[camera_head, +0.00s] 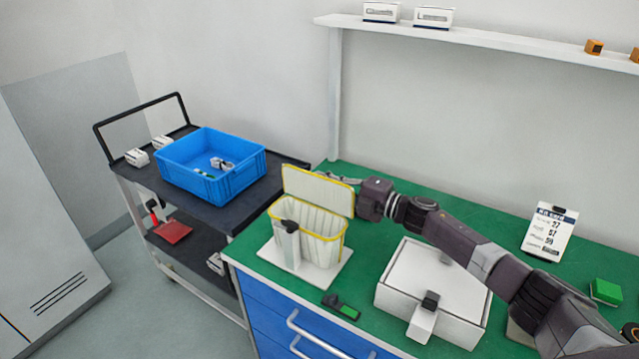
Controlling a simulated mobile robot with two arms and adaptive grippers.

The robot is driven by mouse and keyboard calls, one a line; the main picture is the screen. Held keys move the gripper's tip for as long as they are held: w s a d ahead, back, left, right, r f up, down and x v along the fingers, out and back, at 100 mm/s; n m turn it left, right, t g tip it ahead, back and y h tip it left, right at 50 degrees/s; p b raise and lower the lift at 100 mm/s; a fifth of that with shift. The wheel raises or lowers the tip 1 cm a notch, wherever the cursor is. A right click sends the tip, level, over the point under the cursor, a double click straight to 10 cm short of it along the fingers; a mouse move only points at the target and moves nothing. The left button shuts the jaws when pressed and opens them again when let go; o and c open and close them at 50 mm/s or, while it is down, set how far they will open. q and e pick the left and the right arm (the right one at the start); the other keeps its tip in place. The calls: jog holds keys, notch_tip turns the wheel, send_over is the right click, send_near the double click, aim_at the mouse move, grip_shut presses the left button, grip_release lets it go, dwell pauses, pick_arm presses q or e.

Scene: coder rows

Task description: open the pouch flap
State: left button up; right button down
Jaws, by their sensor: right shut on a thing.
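The pouch (322,250) is cream with a yellow rim and stands upright on a white base plate (330,277) on the green bench. Its flap (312,190) stands raised at the back, so the pouch's mouth shows open. My right gripper (340,180) comes in from the right and is shut on the flap near its upper right edge. Its fingers lie partly behind the flap. My left gripper is out of view.
A white box (437,285) stands right of the pouch, under my right arm. A small green and black device (341,307) lies near the bench's front edge. A blue crate (243,178) sits on the black cart at left. A shelf (480,38) runs above.

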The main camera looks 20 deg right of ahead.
jog(key=shift+w+d+f+m+b, duration=0.15)
jog(key=shift+w+d+f+m, duration=0.1)
jog(key=shift+m, duration=0.45)
jog(key=shift+w+d+f+m+b, duration=0.1)
jog(key=shift+w+d+f+m, duration=0.15)
jog(key=shift+m, duration=0.45)
jog(key=shift+w+d+f+m+b, duration=0.1)
jog(key=shift+d+f+m+b, duration=0.15)
jog(key=shift+m, duration=0.45)
jog(key=c, duration=2.1)
grip_release()
jog(key=shift+s+d, duration=0.1)
jog(key=v, duration=1.1)
jog(key=shift+s+d, duration=0.25)
jog(key=shift+s, duration=0.05)
